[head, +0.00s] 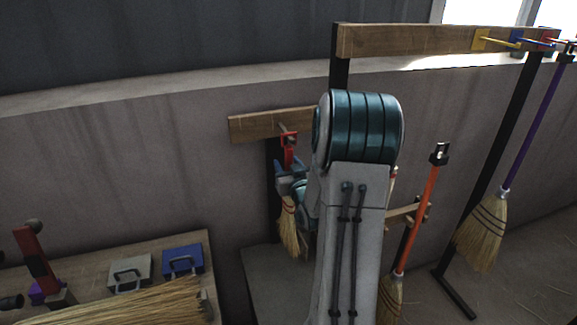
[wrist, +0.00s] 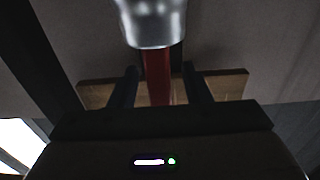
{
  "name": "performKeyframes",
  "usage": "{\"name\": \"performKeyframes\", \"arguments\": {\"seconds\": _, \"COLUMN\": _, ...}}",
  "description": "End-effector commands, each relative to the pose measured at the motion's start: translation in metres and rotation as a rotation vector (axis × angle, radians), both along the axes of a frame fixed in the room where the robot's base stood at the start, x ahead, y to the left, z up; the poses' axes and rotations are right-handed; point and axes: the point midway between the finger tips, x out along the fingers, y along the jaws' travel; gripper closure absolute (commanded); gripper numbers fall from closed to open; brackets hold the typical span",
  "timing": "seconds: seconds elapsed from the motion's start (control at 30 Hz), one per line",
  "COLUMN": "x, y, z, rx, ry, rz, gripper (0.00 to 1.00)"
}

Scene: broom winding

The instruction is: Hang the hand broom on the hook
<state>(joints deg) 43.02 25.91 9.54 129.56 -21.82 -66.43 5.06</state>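The hand broom has a red handle (head: 289,155) and a straw head (head: 288,228). It hangs upright in front of a short wooden board (head: 248,127). The red top of its handle is at the hook (head: 283,128), a small peg on that board, and appears to be on it. My gripper (wrist: 160,88) is at the handle, with one dark finger on each side. In the wrist view, gaps show between the fingers and the red handle (wrist: 158,75), so the fingers look open. A silver collar (wrist: 152,22) is above. My arm hides part of the board and gripper in the head view.
A broom with an orange handle (head: 420,215) stands to the right of my arm. A broom with a purple handle (head: 530,125) hangs from the tall rack (head: 410,40). A wooden table (head: 207,258) at lower left holds a blue box (head: 182,261) and a grey box (head: 130,272).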

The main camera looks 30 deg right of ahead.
Motion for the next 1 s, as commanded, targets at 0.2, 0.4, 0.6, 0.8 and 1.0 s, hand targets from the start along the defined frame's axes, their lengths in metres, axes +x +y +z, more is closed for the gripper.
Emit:
{"name": "performKeyframes", "arguments": {"seconds": 0.2, "x": -0.011, "y": 0.002, "z": -0.002, "rx": 0.0, "ry": 0.0, "rz": -0.001, "gripper": 0.57}}
{"name": "performKeyframes", "arguments": {"seconds": 0.4, "x": -0.046, "y": 0.011, "z": -0.004, "rx": -0.002, "ry": 0.0, "rz": -0.002, "gripper": 0.57}}
{"name": "performKeyframes", "arguments": {"seconds": 0.6, "x": -0.087, "y": 0.022, "z": -0.004, "rx": -0.002, "ry": -0.001, "rz": -0.002, "gripper": 0.57}}
{"name": "performKeyframes", "arguments": {"seconds": 0.8, "x": -0.109, "y": 0.028, "z": -0.007, "rx": -0.003, "ry": -0.006, "rz": 0.006, "gripper": 0.57}}
{"name": "performKeyframes", "arguments": {"seconds": 1.0, "x": -0.112, "y": 0.03, "z": -0.008, "rx": -0.001, "ry": -0.005, "rz": 0.014, "gripper": 0.57}}
